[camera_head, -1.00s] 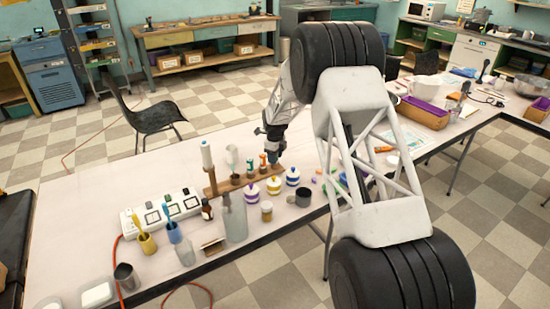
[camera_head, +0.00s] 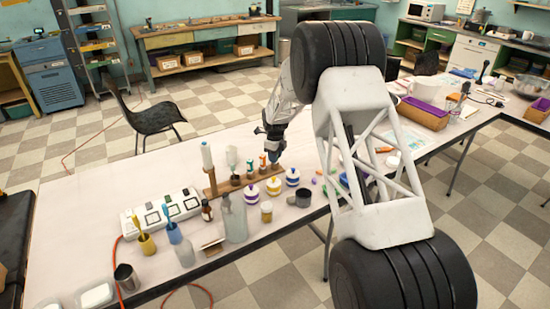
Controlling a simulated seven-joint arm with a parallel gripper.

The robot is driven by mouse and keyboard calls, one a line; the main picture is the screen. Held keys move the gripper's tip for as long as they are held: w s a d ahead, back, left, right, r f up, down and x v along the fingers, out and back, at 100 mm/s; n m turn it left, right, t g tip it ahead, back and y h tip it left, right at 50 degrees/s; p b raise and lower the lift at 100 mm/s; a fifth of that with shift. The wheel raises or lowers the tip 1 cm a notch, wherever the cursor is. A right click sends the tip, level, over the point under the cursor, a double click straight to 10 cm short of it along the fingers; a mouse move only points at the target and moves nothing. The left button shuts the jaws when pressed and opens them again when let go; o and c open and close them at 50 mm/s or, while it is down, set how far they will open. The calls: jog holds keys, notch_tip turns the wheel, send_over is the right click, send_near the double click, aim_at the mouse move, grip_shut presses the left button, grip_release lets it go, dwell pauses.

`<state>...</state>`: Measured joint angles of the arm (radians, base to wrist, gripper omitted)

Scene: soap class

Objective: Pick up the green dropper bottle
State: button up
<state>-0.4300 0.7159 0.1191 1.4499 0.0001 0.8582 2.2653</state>
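A brown wooden rack (camera_head: 224,188) on the white table holds a row of small dropper bottles. One bottle (camera_head: 262,164) with an orange top looks greenish, but it is too small to be sure that it is the green dropper bottle. My gripper (camera_head: 272,153) points down at the rack's right end, just right of that bottle. It is over the rack's rightmost bottle (camera_head: 273,158), whose top it hides. The fingers are too small and dark to show whether they are open or touching it.
A tall clear bottle (camera_head: 235,218) and a white power strip (camera_head: 160,212) are to the left.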

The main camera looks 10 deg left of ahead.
notch_tip(320, 180, up, 10)
jog(key=shift+f, duration=0.25)
jog(key=shift+r, duration=0.15)
dwell(0.7)
jog(key=shift+r, duration=1.85)
jog(key=a+f+t+y, duration=0.1)
jog(key=a+f, duration=0.1)
jog(key=a, duration=0.7)
jog(key=a+f+t+y, duration=0.1)
jog(key=a+f, duration=0.1)
jog(key=a, duration=0.8)
jog(key=shift+s, duration=0.2)
jog(key=shift+f, duration=0.2)
jog(key=shift+f, duration=0.7)
jog(key=shift+c, duration=0.3)
